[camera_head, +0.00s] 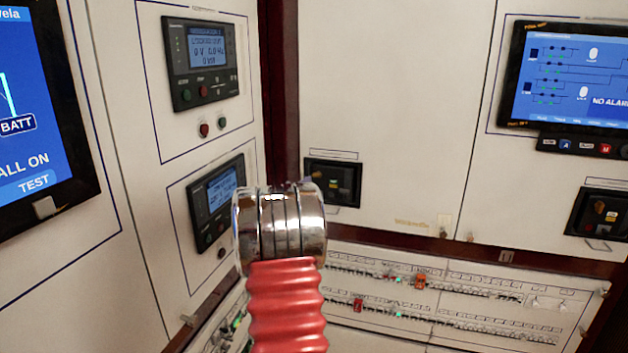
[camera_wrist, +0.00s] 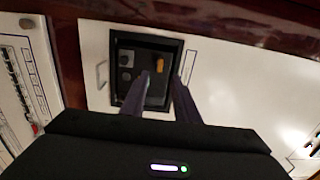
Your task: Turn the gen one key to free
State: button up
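In the wrist view, my gripper (camera_wrist: 161,82) has its two dark fingers apart, with nothing visible between them. The fingertips reach over a black recessed switch box (camera_wrist: 130,97). An orange key-like handle (camera_wrist: 160,63) sits in the box, just beyond the fingertips. I cannot tell whether a finger touches it. Two dark round or square fittings are beside it. In the head view, one black box (camera_head: 333,182) is at the centre and another black box (camera_head: 600,215) at the right, both with small orange or yellow parts. Their labels are unreadable. My gripper is not visible there.
Two small generator controllers, one upper (camera_head: 203,60) and one lower (camera_head: 216,203), are on the left panel. A large blue screen (camera_head: 568,75) is at upper right. Breaker rows (camera_head: 440,290) run below a dark red wooden ledge. A small handle (camera_wrist: 101,75) stands beside the box.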

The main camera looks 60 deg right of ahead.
aim_at(316, 176)
jog(key=shift+w+d, duration=0.2)
jog(key=shift+d, duration=1.3)
jog(key=shift+w+d, duration=0.25)
jog(key=shift+d, duration=1.2)
jog(key=shift+w+d, duration=0.2)
jog(key=shift+d, duration=1.3)
grip_shut()
